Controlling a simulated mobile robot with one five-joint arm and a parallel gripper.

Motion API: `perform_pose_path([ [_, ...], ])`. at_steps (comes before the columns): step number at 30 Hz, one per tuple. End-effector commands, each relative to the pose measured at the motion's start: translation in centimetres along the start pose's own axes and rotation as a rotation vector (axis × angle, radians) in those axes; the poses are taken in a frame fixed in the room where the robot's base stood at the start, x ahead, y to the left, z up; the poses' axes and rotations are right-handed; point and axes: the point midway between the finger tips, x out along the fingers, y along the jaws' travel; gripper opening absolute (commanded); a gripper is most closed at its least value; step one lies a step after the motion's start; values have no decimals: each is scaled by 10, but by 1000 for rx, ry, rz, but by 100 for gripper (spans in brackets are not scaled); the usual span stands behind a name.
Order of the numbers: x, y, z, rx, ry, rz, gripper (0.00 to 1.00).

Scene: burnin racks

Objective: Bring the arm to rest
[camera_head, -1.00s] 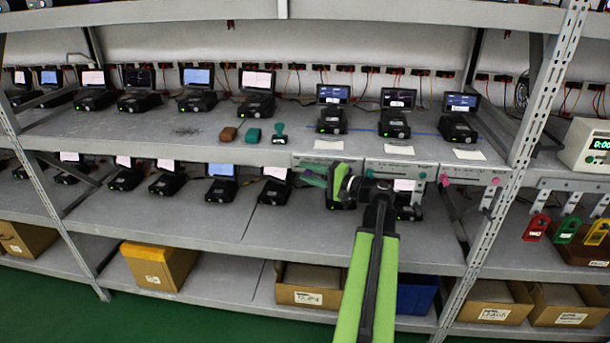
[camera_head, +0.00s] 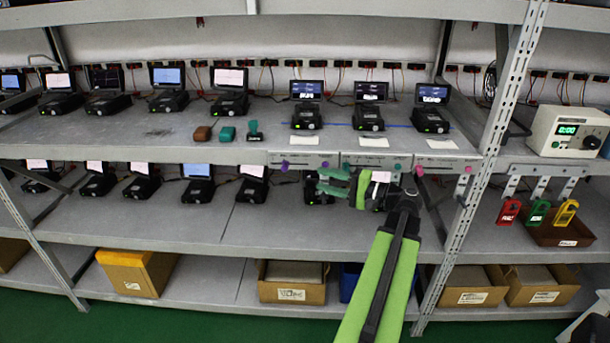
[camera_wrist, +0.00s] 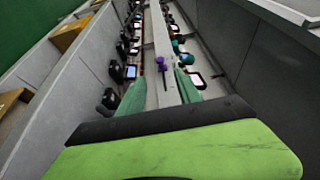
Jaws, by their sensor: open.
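My gripper (camera_head: 338,184) is in front of the rack in the head view, just below the front edge of the upper device shelf. Its green fingers point left and stand apart with nothing between them. My green arm rises to it from the bottom of the picture. In the wrist view the green fingers (camera_wrist: 160,98) show beyond the green wrist part, with the shelf edge and a purple pin (camera_wrist: 161,64) between them. The fingertips are partly hard to make out there.
The metal rack's upper shelf (camera_head: 95,132) and middle shelf (camera_head: 150,222) hold several small devices with screens. Cardboard boxes (camera_head: 291,285) stand on the bottom shelf. An upright post (camera_head: 492,130) is right of my arm. A timer box (camera_head: 567,132) and coloured tags (camera_head: 537,212) are farther right.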

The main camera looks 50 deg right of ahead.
Motion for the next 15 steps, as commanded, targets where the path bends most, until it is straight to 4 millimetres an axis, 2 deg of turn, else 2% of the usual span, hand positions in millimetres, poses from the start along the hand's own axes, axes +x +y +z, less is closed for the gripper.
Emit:
perform_pose_path([
  [3, -20, 0, -1, 0, 2, 0, 41],
  [6, -28, 0, 0, 0, 0, 0, 41],
  [15, -30, 0, 0, 0, -1, 0, 41],
])
